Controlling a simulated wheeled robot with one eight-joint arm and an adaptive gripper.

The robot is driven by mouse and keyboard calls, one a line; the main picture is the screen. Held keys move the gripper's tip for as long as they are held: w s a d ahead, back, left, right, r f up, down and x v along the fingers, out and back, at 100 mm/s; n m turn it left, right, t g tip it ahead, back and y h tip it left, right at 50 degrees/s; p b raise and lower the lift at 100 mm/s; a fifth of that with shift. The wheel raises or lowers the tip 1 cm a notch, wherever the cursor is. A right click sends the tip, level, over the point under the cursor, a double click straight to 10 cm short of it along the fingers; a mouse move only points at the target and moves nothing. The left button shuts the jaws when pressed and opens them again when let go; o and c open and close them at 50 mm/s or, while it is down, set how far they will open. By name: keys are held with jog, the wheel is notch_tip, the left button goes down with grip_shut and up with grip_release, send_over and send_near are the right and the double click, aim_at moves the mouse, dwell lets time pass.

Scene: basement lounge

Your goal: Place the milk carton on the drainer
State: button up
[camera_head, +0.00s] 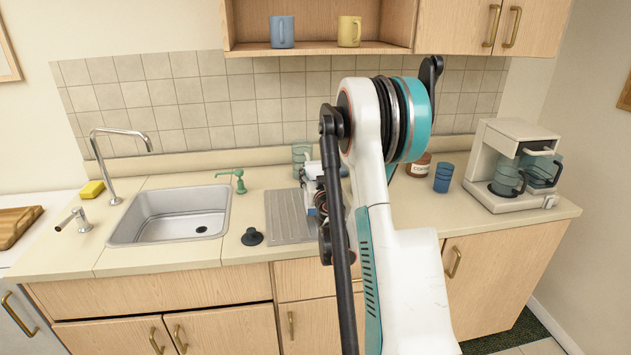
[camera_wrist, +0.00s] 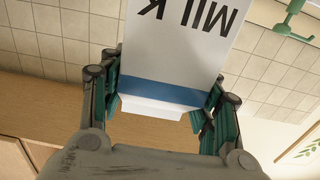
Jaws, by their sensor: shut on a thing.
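The milk carton (camera_wrist: 180,45) is white with dark "MILK" lettering and a blue band. In the wrist view it sits between the two fingers of my gripper (camera_wrist: 163,92), which is shut on it. The lettering is upside down in that picture. The drainer (camera_head: 285,215) is a grey ribbed metal board on the counter, right of the sink. In the head view my arm hides the drainer's right part, most of my gripper and most or all of the carton. Whether the carton touches the drainer cannot be told.
The sink (camera_head: 170,215) lies left of the drainer. A black stopper (camera_head: 252,237) and a green soap dispenser (camera_head: 238,181) stand near the drainer. A clear glass vessel (camera_head: 301,155) stands behind it. A blue cup (camera_head: 444,178) and coffee maker (camera_head: 510,165) are at right.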

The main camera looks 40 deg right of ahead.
jog(key=shift+f, duration=0.9)
jog(key=shift+f+b, duration=0.15)
jog(key=shift+b, duration=0.15)
jog(key=o, duration=1.5)
jog(key=shift+r+b+v, duration=0.2)
jog(key=shift+b+v, duration=0.4)
jog(key=shift+v, duration=5.4)
